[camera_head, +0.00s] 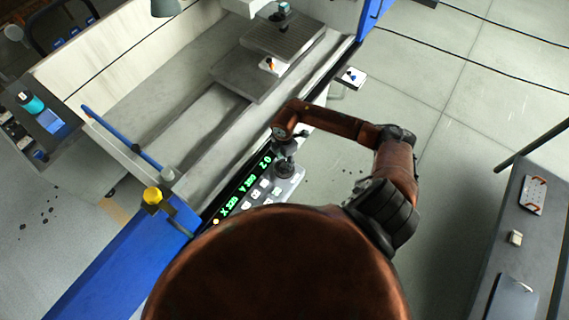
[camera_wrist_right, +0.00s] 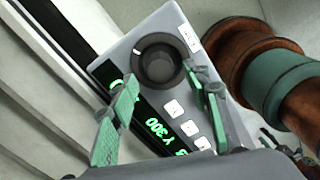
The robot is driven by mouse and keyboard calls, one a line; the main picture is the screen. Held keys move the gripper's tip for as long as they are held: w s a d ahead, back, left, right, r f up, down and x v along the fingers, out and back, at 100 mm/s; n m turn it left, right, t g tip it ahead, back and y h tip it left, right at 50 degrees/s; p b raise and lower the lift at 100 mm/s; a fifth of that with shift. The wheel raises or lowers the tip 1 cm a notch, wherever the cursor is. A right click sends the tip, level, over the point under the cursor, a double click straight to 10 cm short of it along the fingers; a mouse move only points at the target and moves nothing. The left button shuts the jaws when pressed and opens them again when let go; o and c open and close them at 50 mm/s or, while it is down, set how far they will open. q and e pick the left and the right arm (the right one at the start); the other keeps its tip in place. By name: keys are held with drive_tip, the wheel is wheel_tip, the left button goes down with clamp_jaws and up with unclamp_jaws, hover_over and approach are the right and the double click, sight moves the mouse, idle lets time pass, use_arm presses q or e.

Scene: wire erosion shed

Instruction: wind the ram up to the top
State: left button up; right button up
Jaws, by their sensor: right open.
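The grey control panel (camera_head: 287,187) has a green display (camera_head: 243,187), with Z seeming to read 0 in the head view; the wrist view shows Y300. A dark round knob (camera_wrist_right: 158,65) with a white mark sits at the panel's end, beside the display and white buttons. My right gripper (camera_head: 284,150) is over the panel. In the wrist view my right gripper (camera_wrist_right: 159,79) is open, its green-padded fingers on either side of the knob; I cannot tell whether they touch it. I cannot clearly pick out the ram. My left gripper is out of view.
The pale machine tank (camera_head: 150,70) holds a grey slotted table (camera_head: 283,40). A yellow-topped knob (camera_head: 152,195) stands on the blue frame (camera_head: 125,255). A dark bench (camera_head: 515,235) is at the right. Open floor lies between bench and machine.

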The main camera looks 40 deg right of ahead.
sight(284, 165)
drive_tip(key=shift+f, duration=2.05)
drive_tip(key=shift+c, duration=0.4)
drive_tip(key=c, duration=1.1)
